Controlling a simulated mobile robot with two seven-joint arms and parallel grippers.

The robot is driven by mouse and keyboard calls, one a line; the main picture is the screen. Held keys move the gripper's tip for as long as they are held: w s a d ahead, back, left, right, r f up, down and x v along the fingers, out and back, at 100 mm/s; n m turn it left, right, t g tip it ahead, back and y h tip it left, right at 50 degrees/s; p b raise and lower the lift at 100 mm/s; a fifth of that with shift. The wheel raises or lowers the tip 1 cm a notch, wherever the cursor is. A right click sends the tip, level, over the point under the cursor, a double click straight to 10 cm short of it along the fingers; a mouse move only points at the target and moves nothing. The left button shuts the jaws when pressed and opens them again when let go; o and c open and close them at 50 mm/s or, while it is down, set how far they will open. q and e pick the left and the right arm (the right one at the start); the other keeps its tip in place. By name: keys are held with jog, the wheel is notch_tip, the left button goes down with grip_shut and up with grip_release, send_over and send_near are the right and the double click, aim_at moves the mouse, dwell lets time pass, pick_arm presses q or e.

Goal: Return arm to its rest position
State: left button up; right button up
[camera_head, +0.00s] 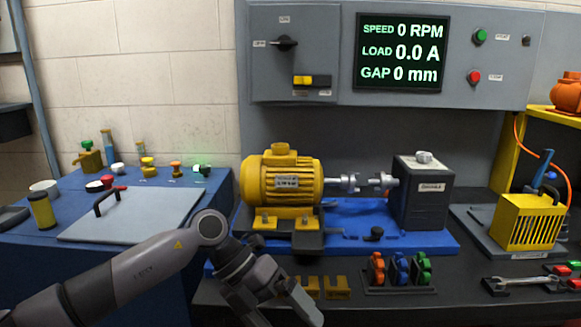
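My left arm reaches in from the lower left. Its gripper (297,303) points down and to the right over the front edge of the bench, in front of the yellow motor (282,182). The fingers are seen at an angle, so I cannot tell if they are open or shut, and I see nothing held in them. The motor sits on a blue base plate (440,243), its shaft in line with a dark grey block (420,200). My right gripper is not in view.
Small yellow brackets (337,287) lie just right of my gripper. Beyond them is a rack of orange, blue and green pieces (400,270). A yellow caged box (529,221) and a wrench (522,282) lie at the right. A control panel (330,40) shows 0 RPM, 0.0 A, 0 mm.

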pick_arm(q)
jog(key=s+d+r+n+h, duration=0.25)
jog(key=s+d+h, duration=0.25)
jog(key=d+h, duration=0.3)
jog(key=w+a+f+n+t+y+p, duration=0.1)
jog(key=w+a+f+n+t, duration=0.15)
jog(key=a+n+t, duration=0.6)
jog(key=w+a+f+n+t+y+p, duration=0.1)
jog(key=a+f+n+t, duration=0.2)
jog(key=n+t, duration=0.95)
jog(key=s+a+f+n+g+y, duration=0.3)
jog(key=s+a+f+n+y, duration=0.3)
jog(key=f, duration=0.4)
jog(key=s+a+f+n+g+y+p, duration=0.1)
jog(key=s+a+f+n+g+y, duration=0.3)
jog(key=s+a+f+n, duration=0.4)
jog(key=shift+s+a+f+g+y, duration=0.3)
jog(key=shift+s+a+f+y, duration=0.65)
jog(key=shift+s, duration=0.1)
